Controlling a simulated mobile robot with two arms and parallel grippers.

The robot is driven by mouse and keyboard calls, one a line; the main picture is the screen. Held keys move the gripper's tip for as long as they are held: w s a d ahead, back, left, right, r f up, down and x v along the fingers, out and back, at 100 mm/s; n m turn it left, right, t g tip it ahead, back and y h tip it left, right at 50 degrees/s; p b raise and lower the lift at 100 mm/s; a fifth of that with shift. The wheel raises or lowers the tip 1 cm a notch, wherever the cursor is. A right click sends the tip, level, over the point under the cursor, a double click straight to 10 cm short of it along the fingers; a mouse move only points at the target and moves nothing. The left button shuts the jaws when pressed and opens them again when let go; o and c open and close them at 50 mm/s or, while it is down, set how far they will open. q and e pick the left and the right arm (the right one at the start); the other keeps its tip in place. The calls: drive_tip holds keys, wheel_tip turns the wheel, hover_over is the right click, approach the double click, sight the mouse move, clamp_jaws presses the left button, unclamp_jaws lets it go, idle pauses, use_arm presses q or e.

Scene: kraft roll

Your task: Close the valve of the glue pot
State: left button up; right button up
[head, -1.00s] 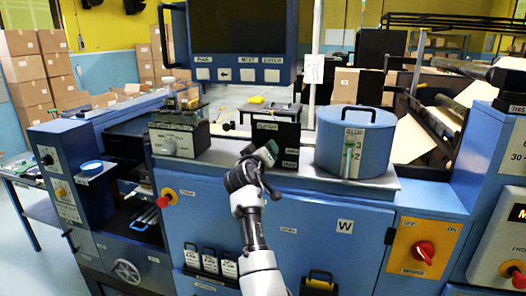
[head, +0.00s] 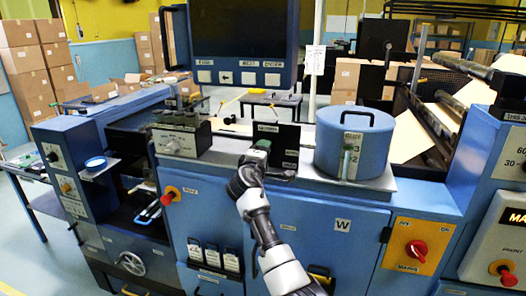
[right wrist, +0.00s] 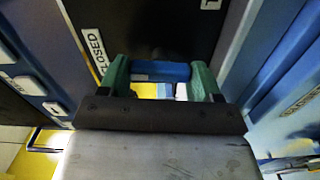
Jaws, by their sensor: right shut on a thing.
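The glue pot (head: 335,165) is a blue drum with a lid and a black handle, on the machine top at the right in the head view. A black panel (head: 287,135) with white labels stands to its left. My right gripper (head: 262,147) is in front of that panel. In the right wrist view its green fingertips (right wrist: 160,78) are shut on a blue valve handle (right wrist: 160,70). A white CLOSED label (right wrist: 95,50) shows close to the left finger. The gripper hides most of the valve in the head view. My left gripper is not in view.
A screen (head: 238,40) hangs above the machine top. A grey box with knobs (head: 180,135) stands left of the panel. A red switch (head: 417,250) on a yellow plate is at the lower right. A red button (head: 170,195) is on the front left.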

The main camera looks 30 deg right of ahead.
drive_tip(key=shift+r+n, duration=0.1)
drive_tip(key=shift+n, duration=0.4)
drive_tip(key=shift+p, duration=0.3)
drive_tip(key=o, duration=0.9)
drive_tip(key=b+v, duration=0.3)
drive_tip(key=v, duration=0.7)
drive_tip(key=shift+s+a+b, duration=0.2)
drive_tip(key=shift+s+b, duration=0.05)
drive_tip(key=shift+b, duration=0.15)
